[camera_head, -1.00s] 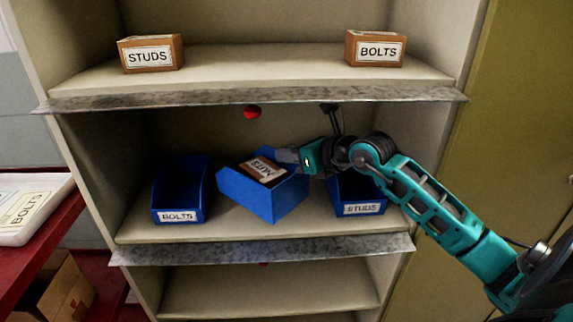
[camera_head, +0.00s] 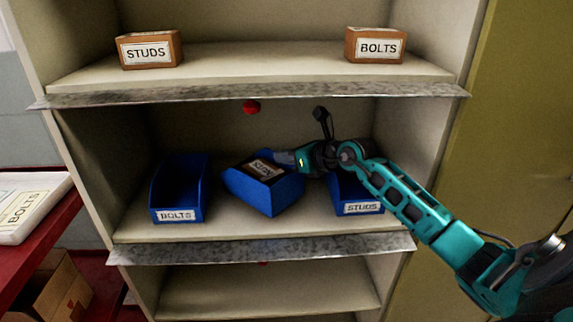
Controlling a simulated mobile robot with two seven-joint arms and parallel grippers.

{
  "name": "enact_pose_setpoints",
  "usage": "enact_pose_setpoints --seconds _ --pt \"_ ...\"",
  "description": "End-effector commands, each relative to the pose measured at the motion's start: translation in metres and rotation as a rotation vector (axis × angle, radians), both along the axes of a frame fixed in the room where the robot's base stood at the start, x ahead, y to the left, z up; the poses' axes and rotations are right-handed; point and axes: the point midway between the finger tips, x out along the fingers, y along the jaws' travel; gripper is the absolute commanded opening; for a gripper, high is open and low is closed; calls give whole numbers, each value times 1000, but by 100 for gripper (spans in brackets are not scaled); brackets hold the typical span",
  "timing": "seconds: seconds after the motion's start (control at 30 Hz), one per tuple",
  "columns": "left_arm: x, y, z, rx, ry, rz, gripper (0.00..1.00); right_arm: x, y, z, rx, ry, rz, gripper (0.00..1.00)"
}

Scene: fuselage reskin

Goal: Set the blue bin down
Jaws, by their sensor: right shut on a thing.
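The blue bin (camera_head: 270,199) is at the middle of the shelf, between two other blue bins, and sits turned at an angle. A brown box with a white label (camera_head: 263,169) lies inside it; the label is upside down and appears to read NUTS. My right gripper (camera_head: 290,160) is shut on the blue bin at its back right rim, and its fingertips are partly hidden. Whether the bin's underside touches the shelf is hard to tell. My left gripper is not in view.
A BOLTS bin (camera_head: 178,192) stands to the left and a STUDS bin (camera_head: 357,197) to the right, partly behind my arm. The shelf (camera_head: 230,229) has a metal front lip. Boxes marked STUDS (camera_head: 150,50) and BOLTS (camera_head: 375,45) stand on the shelf above.

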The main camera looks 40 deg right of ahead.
Motion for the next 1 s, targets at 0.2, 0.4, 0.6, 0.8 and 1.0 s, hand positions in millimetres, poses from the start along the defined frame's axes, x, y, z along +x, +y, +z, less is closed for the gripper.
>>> enact_pose_setpoints --seconds 0.2,0.4,0.6,0.8,1.0 --pt "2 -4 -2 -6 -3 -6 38 4 -2 -19 1 -9 -3 0" --pt "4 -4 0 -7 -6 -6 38 4 -2 -19 0 -7 -1 0" --pt "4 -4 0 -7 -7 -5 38 3 -2 -22 -2 0 0 27" --pt "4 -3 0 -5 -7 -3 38 3 -2 -21 -2 -1 0 34" --pt "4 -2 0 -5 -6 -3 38 0 -4 -20 -3 0 -1 34"
